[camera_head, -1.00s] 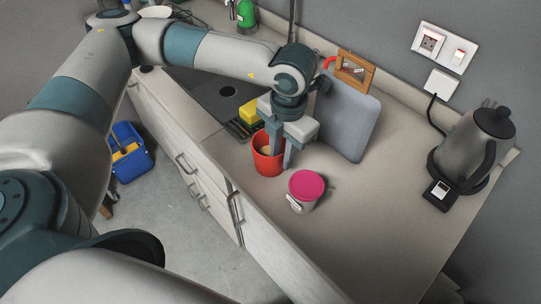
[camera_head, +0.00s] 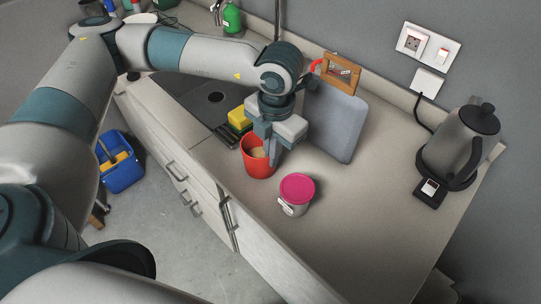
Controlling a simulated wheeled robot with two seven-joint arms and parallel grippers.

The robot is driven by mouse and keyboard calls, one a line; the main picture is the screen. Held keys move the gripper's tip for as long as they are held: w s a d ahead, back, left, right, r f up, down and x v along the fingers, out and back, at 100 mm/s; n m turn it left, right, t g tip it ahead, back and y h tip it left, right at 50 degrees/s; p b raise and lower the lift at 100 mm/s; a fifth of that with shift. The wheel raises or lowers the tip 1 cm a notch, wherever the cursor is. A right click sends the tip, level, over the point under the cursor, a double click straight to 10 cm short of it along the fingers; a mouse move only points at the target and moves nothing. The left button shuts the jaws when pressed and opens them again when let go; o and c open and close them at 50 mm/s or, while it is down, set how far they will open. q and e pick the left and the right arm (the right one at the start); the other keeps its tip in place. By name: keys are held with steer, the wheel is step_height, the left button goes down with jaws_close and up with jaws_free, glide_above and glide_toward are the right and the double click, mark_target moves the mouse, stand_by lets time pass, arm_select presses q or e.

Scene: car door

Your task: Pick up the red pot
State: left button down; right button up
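The red pot (camera_head: 257,168) stands upright on the counter, left of the pink-lidded container. Something pale, a beige piece (camera_head: 258,152), shows inside it. My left gripper (camera_head: 268,150) points down at the pot's right rim. One finger overlaps the pot's right side in the picture; the other is partly hidden at the rim and opening. I cannot tell whether the fingers are shut on the wall. My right gripper is not in view.
A white container with a pink lid (camera_head: 297,188) stands close to the right. A yellow sponge (camera_head: 239,118) lies behind the pot by the sink. A grey board (camera_head: 335,125) leans behind the gripper. A kettle (camera_head: 460,145) is far right. The counter between is clear.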

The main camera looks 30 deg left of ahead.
arm_select(q)
step_height(320, 180, up, 3)
steer(key=shift+f, duration=0.1)
steer(key=w+d+r, duration=0.5)
steer(key=d+r, duration=0.2)
steer(key=d, duration=0.3)
steer(key=shift+d, duration=0.35)
steer(key=shift+s, duration=0.1)
